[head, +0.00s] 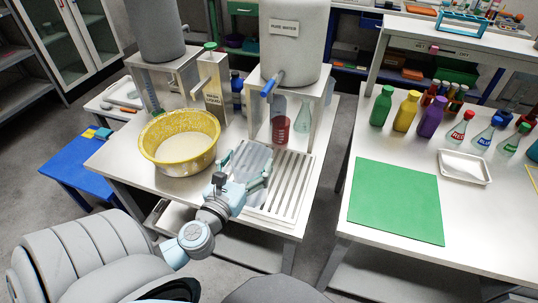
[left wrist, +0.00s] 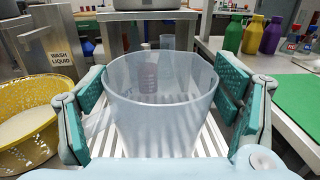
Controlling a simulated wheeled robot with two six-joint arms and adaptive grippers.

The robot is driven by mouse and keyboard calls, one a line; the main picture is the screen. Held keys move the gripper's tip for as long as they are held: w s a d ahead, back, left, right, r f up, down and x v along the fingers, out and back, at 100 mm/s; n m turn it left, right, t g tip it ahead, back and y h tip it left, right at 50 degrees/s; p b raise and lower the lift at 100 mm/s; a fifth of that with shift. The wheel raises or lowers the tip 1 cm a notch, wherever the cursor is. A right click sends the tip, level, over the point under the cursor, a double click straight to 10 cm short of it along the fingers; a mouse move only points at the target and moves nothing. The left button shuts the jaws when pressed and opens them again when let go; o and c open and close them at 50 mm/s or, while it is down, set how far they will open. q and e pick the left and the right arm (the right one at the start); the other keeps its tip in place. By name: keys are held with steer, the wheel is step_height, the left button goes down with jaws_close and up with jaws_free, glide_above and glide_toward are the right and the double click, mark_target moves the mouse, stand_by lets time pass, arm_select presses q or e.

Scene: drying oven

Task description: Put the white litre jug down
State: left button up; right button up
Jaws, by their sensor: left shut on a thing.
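The white litre jug (left wrist: 160,115) is a translucent, open-topped vessel that fills the middle of the left wrist view. In the head view the jug (head: 251,158) is at the left part of the slatted draining rack (head: 284,190). My left gripper (head: 243,170) is shut on the jug, with its teal finger pads on either side of it in the left wrist view (left wrist: 163,92). The jug looks upright and empty. Its base is hidden, so I cannot tell whether it touches the rack. My right gripper is not in view.
A yellow basin (head: 180,143) of whitish liquid stands left of the jug. A pure water tank (head: 293,43) on a stand is behind, with a red-marked vessel (head: 281,132) below. A green mat (head: 396,200) lies on the right table. The rack's right part is clear.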

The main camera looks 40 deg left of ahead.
arm_select(q)
steer(key=shift+s+a+n+y+p, duration=0.4)
steer(key=shift+a+y+p, duration=0.1)
steer(key=shift+y+p, duration=0.15)
steer(key=shift+g+p, duration=0.3)
steer(key=shift+p, duration=0.1)
steer(key=f+b+x, duration=0.1)
steer(key=f+x, duration=0.1)
steer(key=x, duration=0.7)
steer(key=f+b+x, duration=0.2)
steer(key=x, duration=0.7)
steer(key=shift+b, duration=0.3)
steer(key=o, duration=1.5)
steer(key=shift+d, duration=0.15)
steer(key=shift+o, duration=0.2)
